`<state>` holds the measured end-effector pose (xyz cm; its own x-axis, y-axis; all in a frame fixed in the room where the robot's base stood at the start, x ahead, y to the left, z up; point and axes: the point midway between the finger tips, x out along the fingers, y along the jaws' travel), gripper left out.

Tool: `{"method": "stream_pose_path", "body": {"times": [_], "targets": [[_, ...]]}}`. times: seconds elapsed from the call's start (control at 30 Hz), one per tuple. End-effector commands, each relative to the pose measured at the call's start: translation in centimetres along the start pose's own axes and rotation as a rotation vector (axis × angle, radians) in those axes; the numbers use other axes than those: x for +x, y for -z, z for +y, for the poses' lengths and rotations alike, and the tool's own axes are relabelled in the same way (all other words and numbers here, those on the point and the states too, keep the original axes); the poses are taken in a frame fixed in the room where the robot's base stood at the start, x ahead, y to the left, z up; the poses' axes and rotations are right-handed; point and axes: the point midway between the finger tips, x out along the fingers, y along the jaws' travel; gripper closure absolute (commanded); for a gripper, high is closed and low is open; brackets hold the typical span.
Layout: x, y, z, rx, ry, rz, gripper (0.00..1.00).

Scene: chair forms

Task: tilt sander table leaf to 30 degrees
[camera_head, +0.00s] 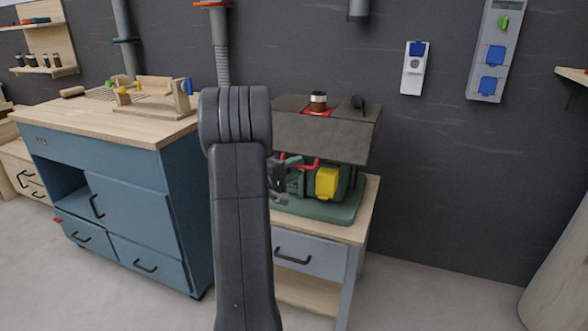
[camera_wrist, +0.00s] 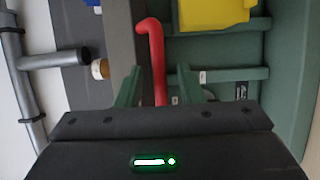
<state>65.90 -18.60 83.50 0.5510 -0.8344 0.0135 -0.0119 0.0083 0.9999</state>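The sander has a green base (camera_head: 338,212) and a dark grey table top with a front leaf (camera_head: 325,137). The leaf appears to slope down toward the front; I cannot read its angle. A red handle (camera_head: 300,163) shows under the leaf, partly hidden by my arm. In the wrist view the bent red handle (camera_wrist: 157,62) runs down between the two fingers of my gripper (camera_wrist: 160,80), with gaps on both sides. My gripper is open around the handle. In the head view my gripper (camera_head: 279,172) is mostly hidden behind my arm.
A yellow box (camera_head: 327,183) sits on the sander's front below the leaf. The sander stands on a wood-topped cabinet (camera_head: 300,231). A blue workbench (camera_head: 125,185) stands at the left, and a grey wall (camera_head: 440,180) is behind.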

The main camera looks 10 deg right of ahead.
Motion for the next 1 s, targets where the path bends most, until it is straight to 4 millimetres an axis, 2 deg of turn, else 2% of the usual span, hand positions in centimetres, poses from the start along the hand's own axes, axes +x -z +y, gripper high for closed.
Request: {"method": "stream_pose_path", "body": {"times": [0.2, 0.37, 0.57, 0.87, 1.0], "targets": [[0.0, 0.0, 0.0, 0.0, 0.0, 0.0, 0.68], [0.0, 0.0, 0.0, 0.0, 0.0, 0.0, 0.99], [0.0, 0.0, 0.0, 0.0, 0.0, 0.0, 1.0], [-0.8, -0.2, 1.5, -0.024, 0.064, 0.001, 1.0], [-0.8, -0.2, 1.5, -0.03, 0.073, 0.002, 1.0]]}}
